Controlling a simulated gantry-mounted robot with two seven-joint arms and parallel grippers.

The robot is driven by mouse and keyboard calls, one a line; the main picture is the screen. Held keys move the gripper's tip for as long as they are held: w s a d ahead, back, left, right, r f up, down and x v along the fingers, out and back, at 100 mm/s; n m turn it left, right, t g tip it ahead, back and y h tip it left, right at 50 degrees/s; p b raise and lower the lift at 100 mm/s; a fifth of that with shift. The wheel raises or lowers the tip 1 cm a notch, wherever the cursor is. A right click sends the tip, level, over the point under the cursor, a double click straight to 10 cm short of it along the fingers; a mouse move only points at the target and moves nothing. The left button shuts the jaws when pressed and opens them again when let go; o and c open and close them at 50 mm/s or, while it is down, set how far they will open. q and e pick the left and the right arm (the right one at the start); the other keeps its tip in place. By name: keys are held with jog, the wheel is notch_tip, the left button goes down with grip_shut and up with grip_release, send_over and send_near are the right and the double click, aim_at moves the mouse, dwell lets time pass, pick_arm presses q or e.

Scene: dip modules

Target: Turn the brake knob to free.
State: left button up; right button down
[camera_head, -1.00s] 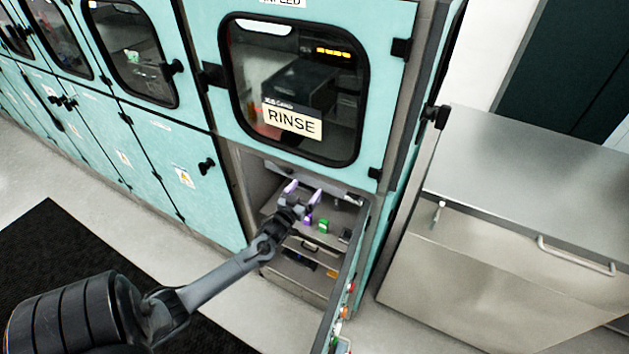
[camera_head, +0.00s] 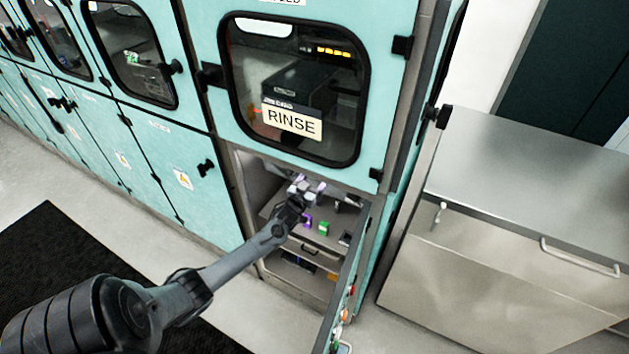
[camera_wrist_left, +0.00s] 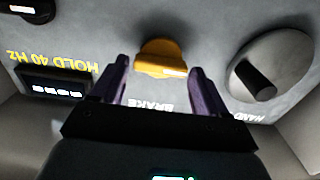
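The brake knob (camera_wrist_left: 160,60) is orange-yellow with a small white mark and sits on a grey panel (camera_wrist_left: 215,30) in the left wrist view. The word BRAKE shows upside down beside it. My left gripper (camera_wrist_left: 158,78) is open, with one purple finger on each side of the knob. The fingers look apart from it, though contact is hard to judge. In the head view my left gripper (camera_head: 306,186) reaches into the open lower compartment under the RINSE window, and the brake knob cannot be made out there. My right gripper is not in view.
A grey round dial (camera_wrist_left: 262,80) is right of the brake knob, and a small lit display (camera_wrist_left: 55,88) labelled HOLD 40 Hz is left. A black knob (camera_wrist_left: 30,10) is top left. The compartment's open door (camera_head: 345,285) stands to its right. Green (camera_head: 323,228) and purple items lie inside.

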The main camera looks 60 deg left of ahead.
pick_arm(q)
jog(key=c, duration=0.7)
jog(key=shift+m, duration=0.3)
jog(key=shift+w+d+f+m+p, duration=0.1)
jog(key=shift+m+p, duration=0.6)
jog(key=shift+m, duration=3.65)
jog(key=shift+w+d+f+m+p, duration=0.1)
jog(key=shift+m+p, duration=0.55)
jog(key=shift+m, duration=3.7)
jog(key=o, duration=1)
